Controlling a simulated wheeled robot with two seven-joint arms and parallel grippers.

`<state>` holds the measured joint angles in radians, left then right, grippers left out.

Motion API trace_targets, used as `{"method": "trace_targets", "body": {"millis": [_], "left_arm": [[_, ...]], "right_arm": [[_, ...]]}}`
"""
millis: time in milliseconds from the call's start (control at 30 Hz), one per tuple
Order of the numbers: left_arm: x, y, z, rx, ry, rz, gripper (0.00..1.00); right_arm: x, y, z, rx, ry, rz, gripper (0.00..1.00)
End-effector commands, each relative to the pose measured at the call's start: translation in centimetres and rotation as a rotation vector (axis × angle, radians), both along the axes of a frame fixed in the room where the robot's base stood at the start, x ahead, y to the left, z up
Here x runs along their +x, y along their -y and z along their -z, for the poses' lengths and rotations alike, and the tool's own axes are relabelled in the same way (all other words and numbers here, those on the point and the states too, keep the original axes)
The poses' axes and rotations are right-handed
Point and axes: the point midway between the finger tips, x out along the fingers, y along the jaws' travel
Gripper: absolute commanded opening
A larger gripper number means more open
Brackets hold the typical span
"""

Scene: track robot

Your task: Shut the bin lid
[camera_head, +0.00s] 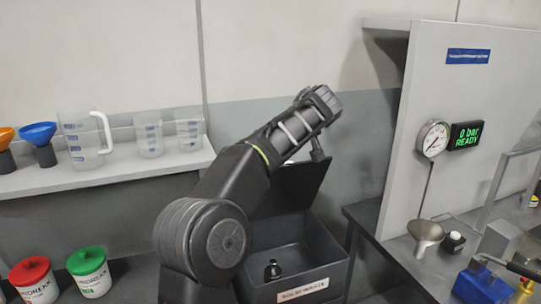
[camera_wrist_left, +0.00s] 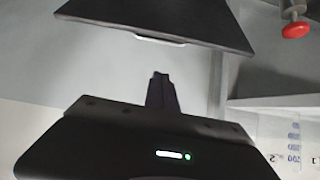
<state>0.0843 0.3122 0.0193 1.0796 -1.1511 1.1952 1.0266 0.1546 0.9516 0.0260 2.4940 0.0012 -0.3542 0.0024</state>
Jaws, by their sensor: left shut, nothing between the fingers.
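The dark grey bin (camera_head: 333,271) stands low in the middle of the head view, with a white label on its front. Its black lid (camera_head: 300,182) is open, standing up at the back and tilted. My left arm reaches up across the bin's left side. My left gripper (camera_head: 318,155) is shut and empty at the lid's upper edge; I cannot tell whether it touches. In the left wrist view the shut fingers (camera_wrist_left: 160,88) point toward a dark panel (camera_wrist_left: 165,14), seemingly the lid, with a gap showing between them. My right gripper is not in view.
A small black item (camera_head: 272,270) sits inside the bin. A shelf (camera_head: 130,170) with a clear jug (camera_head: 80,140) and beakers runs along the left wall. Red-lidded (camera_head: 33,280) and green-lidded (camera_head: 90,272) tubs stand lower left. A bench (camera_head: 400,262) with a panel and gauge is on the right.

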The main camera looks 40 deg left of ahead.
Motion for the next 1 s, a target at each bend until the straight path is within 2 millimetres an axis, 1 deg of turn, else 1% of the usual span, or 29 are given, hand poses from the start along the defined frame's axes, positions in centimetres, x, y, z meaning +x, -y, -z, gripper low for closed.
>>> {"method": "trace_targets", "body": {"millis": [33, 133, 433, 567, 767, 1000], "left_arm": [[0.0, 0.1, -0.5, 0.003, 0.021, -0.007, 0.0], [0.1, 0.1, -0.8, 0.005, 0.034, -0.015, 0.0], [0.1, 0.0, -0.7, 0.004, 0.03, -0.014, 0.0], [0.3, -0.5, -0.3, 0.004, 0.027, -0.015, 0.0], [1.2, -2.3, 1.0, 0.003, 0.026, -0.016, 0.0], [3.0, -5.8, 3.7, 0.003, 0.025, -0.017, 0.0]], "right_arm": [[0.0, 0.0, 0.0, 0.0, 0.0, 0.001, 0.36], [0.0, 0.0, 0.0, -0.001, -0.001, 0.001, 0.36], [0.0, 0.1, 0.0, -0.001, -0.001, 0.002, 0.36], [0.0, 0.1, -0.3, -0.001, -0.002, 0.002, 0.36], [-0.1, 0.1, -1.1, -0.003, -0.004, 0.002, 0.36], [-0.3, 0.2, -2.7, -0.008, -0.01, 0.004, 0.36]]}}
